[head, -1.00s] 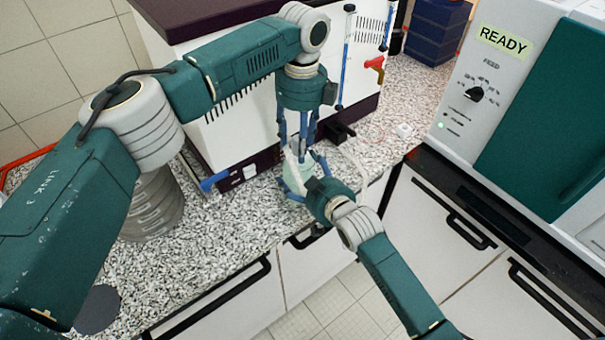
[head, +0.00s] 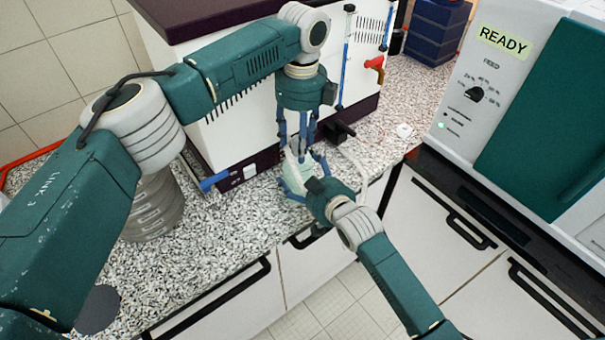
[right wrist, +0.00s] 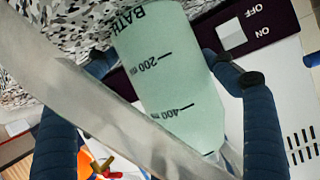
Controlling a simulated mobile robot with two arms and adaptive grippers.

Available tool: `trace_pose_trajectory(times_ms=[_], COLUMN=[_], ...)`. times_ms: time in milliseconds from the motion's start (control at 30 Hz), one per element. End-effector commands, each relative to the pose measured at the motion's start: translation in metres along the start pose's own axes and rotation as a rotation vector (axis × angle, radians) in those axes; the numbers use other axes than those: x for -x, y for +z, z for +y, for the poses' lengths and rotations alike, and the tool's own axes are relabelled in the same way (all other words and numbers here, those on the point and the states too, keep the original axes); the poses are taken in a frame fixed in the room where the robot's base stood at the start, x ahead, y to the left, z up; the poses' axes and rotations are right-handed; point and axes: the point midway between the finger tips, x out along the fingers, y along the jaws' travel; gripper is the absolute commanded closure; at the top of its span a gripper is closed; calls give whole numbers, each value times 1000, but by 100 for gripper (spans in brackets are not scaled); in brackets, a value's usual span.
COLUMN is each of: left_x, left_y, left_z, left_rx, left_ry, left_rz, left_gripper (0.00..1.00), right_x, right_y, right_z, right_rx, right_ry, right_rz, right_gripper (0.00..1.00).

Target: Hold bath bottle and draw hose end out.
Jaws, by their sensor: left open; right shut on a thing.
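The bath bottle (right wrist: 170,75) is pale green, with "BATH" and volume marks on its side in the right wrist view. In the head view the bottle (head: 296,174) stands near the counter's front edge, partly hidden by my grippers. My right gripper (right wrist: 172,78) is shut on it, with blue fingers on both sides. The pale hose (right wrist: 95,105) crosses close in front of the right wrist camera; a loop of hose (head: 357,163) shows right of the bottle in the head view. My left gripper (head: 298,143) points down just above the bottle, open. The hose end cannot be made out.
A white box-shaped appliance (head: 232,140) with an ON/OFF switch (right wrist: 232,35) stands behind the bottle. A machine marked READY (head: 505,41) stands at right. The speckled counter (head: 215,245) is clear in front.

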Motion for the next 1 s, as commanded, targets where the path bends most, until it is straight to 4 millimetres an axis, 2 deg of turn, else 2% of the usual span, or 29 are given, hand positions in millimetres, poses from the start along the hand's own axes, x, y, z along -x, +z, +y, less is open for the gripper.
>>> trace_pose_trajectory(times_ms=[267, 500, 767, 1000], left_x=[0, 0, 2, 12], left_y=[0, 0, 0, 0], left_z=[0, 0, 0, -1], left_rx=[0, 0, 0, 0], left_ry=[0, 0, 0, -2], left_rz=[0, 0, 0, -2], left_gripper=[55, 100, 100, 100], right_x=[0, 0, 0, 0], right_y=[4, 4, 4, 4], right_z=[0, 0, 0, 0], right_rx=[-2, -2, -2, -2], right_ry=[0, 0, 0, 0], right_rz=[-8, -8, -8, -9], right_gripper=[63, 63, 63, 63])
